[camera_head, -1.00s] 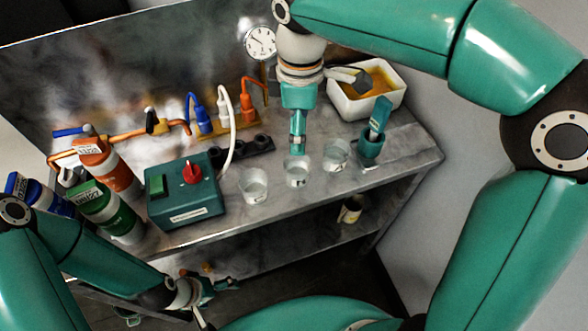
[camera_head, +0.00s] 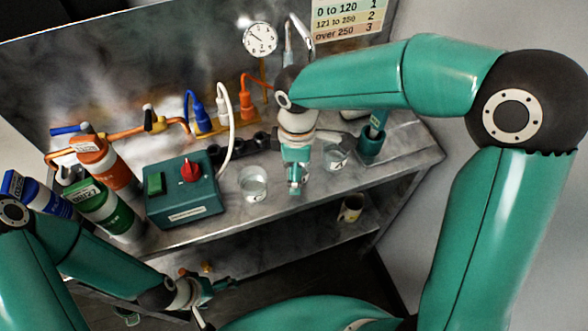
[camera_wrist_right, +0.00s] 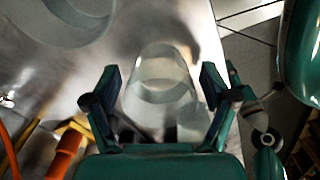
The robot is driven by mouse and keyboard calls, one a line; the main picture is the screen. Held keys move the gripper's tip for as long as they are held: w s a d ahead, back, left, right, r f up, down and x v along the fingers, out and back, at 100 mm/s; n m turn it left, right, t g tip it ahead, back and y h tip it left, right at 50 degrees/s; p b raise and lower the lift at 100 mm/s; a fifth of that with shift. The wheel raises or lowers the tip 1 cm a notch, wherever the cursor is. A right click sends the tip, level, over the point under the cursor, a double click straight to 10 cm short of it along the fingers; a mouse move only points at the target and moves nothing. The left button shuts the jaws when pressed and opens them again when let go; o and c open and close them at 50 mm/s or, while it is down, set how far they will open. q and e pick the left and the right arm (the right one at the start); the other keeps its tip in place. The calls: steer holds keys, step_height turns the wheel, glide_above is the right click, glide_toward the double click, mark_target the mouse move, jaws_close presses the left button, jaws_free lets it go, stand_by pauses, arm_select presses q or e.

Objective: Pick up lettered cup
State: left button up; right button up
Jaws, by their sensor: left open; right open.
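Clear cups stand in a row on the metal bench. The left cup (camera_head: 253,184) and the right cup (camera_head: 337,155) carry small marks too small to read. The middle cup is mostly hidden behind my right gripper (camera_head: 296,180), which points down at it. In the right wrist view a clear cup (camera_wrist_right: 160,85) stands between the two spread fingers of this gripper (camera_wrist_right: 160,92), with visible gaps at both sides. I see no letter on it there. My left gripper (camera_head: 208,288) is low in front of the bench, small, open and away from the cups.
A teal box with a red knob (camera_head: 181,190) stands left of the cups, beside several bottles. A teal holder (camera_head: 371,143) stands right of them. A mug (camera_head: 351,208) sits on the lower shelf.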

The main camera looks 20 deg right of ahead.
steer(key=shift+f, duration=0.2)
steer(key=c, duration=1.3)
steer(key=shift+r, duration=0.2)
